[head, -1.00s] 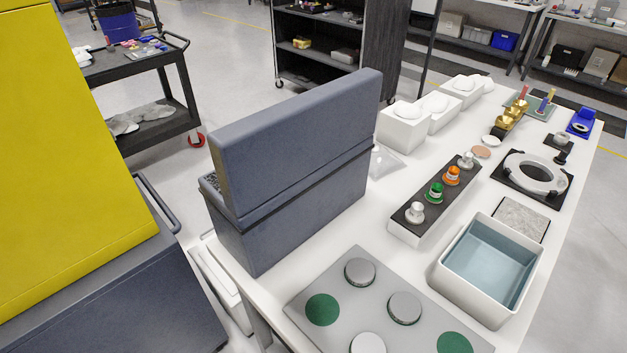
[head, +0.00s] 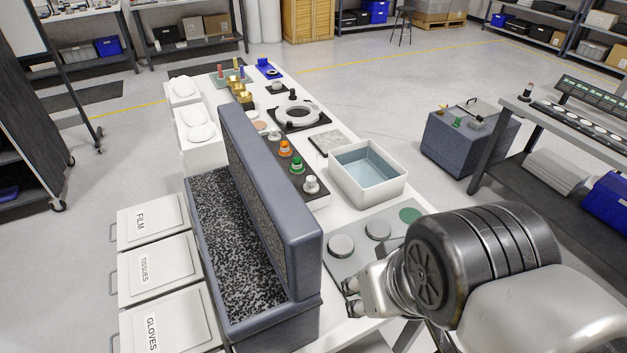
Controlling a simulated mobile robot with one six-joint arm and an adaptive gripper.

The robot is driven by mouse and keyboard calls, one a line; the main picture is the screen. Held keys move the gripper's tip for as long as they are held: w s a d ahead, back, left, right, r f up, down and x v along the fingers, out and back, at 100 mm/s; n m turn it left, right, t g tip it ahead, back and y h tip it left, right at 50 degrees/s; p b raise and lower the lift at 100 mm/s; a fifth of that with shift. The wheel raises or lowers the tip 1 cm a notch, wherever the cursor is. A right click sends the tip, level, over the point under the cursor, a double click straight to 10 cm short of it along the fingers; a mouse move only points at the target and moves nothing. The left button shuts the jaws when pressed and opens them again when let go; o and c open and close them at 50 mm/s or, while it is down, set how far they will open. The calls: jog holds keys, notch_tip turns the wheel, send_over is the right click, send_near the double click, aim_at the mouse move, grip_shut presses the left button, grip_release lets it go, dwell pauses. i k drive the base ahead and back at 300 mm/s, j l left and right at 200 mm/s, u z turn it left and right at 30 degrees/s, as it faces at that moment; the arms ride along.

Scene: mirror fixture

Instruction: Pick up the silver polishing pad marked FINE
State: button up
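Two round silver-grey pads, a left one (head: 341,246) and a right one (head: 378,230), lie on a grey plate (head: 362,212) at the near end of the white table. No FINE marking is readable on either, so I cannot tell which is marked. A green disc (head: 410,215) lies on the same plate. My arm and a dark blue case hide the rest of the plate. My gripper (head: 351,297) is at the near edge of the plate, pointing left, below both pads in the picture. Its fingertips look apart with nothing between them.
The tall open dark blue case (head: 305,240) stands just left of my gripper. A white basin (head: 392,190) with blue inside sits beyond the plate. A strip of coloured knobs (head: 318,201) is beside it. White drawers (head: 150,222) stand left.

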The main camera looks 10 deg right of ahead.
aim_at(311, 186)
jog(key=j, duration=0.15)
jog(key=u, duration=0.45)
jog(key=l+u, duration=0.15)
jog(key=u, duration=0.7)
jog(key=k+l+u, duration=0.3)
jog(key=l, duration=0.25)
jog(key=k+l+u, duration=0.15)
jog(key=l+u, duration=0.15)
jog(key=l, duration=0.3)
jog(key=k+l+u, duration=0.6)
jog(key=l, duration=0.3)
jog(key=k+l, duration=0.1)
jog(key=l, duration=0.2)
